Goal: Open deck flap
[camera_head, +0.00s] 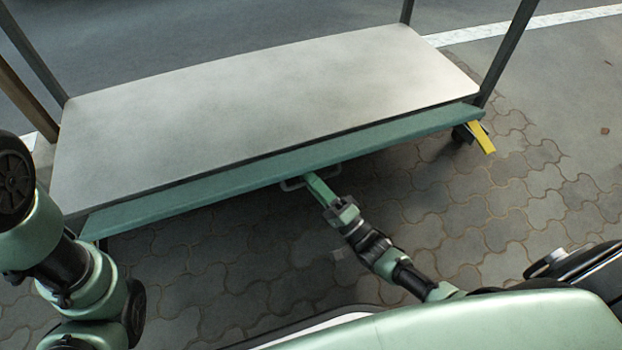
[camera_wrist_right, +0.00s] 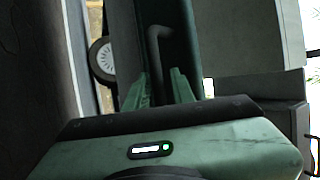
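The green deck flap (camera_head: 240,177) runs along the near edge of the cart's grey deck, angled slightly downward. A thin bar handle (camera_head: 293,184) sits under its lower edge near the middle. In the right wrist view the handle (camera_wrist_right: 155,45) shows as a dark bent bar. My right gripper (camera_head: 312,182) reaches the handle from below. In the right wrist view its two green fingers (camera_wrist_right: 161,75) stand on either side of the bar, with a gap visible at the right finger. My left arm is at the left edge; its gripper is out of view.
The grey deck top (camera_head: 260,90) is bare. Posts (camera_head: 506,50) rise at its corners. A caster with a yellow lever (camera_head: 481,137) is under the right end. Open paved ground (camera_head: 440,200) lies in front of and right of the cart.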

